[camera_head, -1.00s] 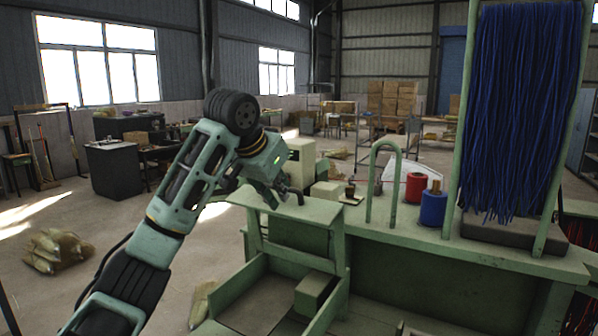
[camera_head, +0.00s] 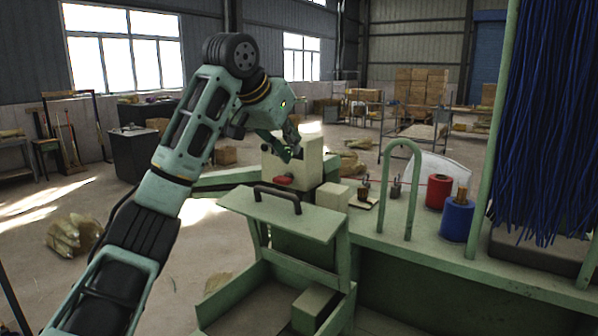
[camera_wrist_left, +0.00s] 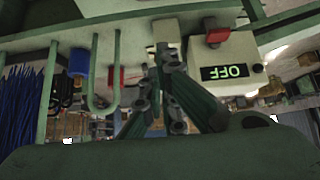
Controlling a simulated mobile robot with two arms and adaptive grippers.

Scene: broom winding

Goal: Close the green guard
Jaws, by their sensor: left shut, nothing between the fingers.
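The green guard (camera_head: 283,216) is a flat panel with a dark handle (camera_head: 278,194). In the head view it lies nearly level across the top of a green frame, and the space below it is open at the front. My left gripper (camera_head: 294,150) is shut and empty, above and behind the handle and apart from it, in front of the control box. My right gripper is not in view.
The beige control box (camera_head: 308,163) with a red knob (camera_head: 283,180) stands behind the guard. A green hoop (camera_head: 402,190), red spool (camera_head: 438,191), blue spool (camera_head: 457,220) and hanging blue bristles (camera_head: 545,110) are to the right. Open floor lies to the left.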

